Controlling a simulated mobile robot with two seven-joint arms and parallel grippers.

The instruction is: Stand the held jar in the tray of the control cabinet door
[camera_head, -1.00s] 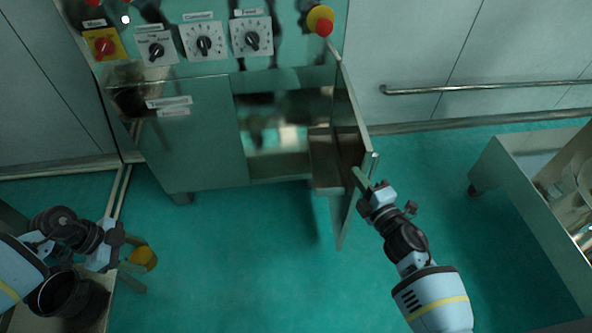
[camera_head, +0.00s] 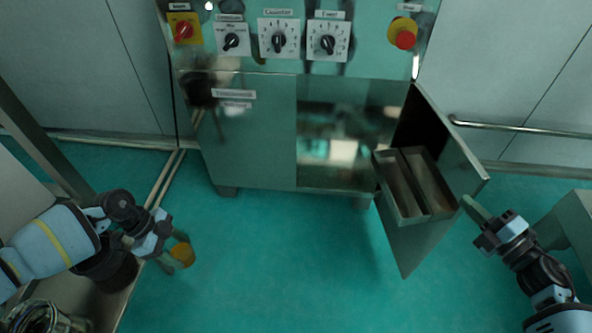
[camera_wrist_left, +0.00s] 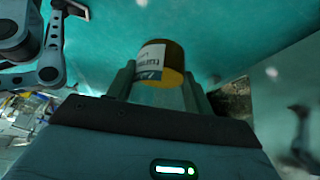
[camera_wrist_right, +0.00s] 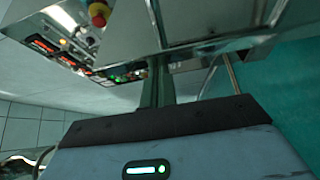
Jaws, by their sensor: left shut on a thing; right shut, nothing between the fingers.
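My left gripper (camera_head: 165,255) is shut on a small jar with an orange-yellow lid (camera_head: 183,254), at the lower left in the head view. The left wrist view shows the jar (camera_wrist_left: 158,62) between the fingers, with a white and blue label. The control cabinet (camera_head: 250,130) stands ahead. Its right door (camera_head: 455,150) is swung open, and a two-compartment tray (camera_head: 412,184) is fixed to its inner face. The tray looks empty. My right gripper (camera_head: 474,209) is shut and empty, close to the door's outer edge; contact cannot be told. The left gripper is well away from the tray.
The cabinet front carries dials (camera_head: 280,40), a red switch (camera_head: 184,30) and a red stop button (camera_head: 404,35). A bench with a dark pot (camera_head: 108,268) and glassware (camera_head: 40,315) is at the lower left. A wall rail (camera_head: 520,127) runs right. The green floor between is clear.

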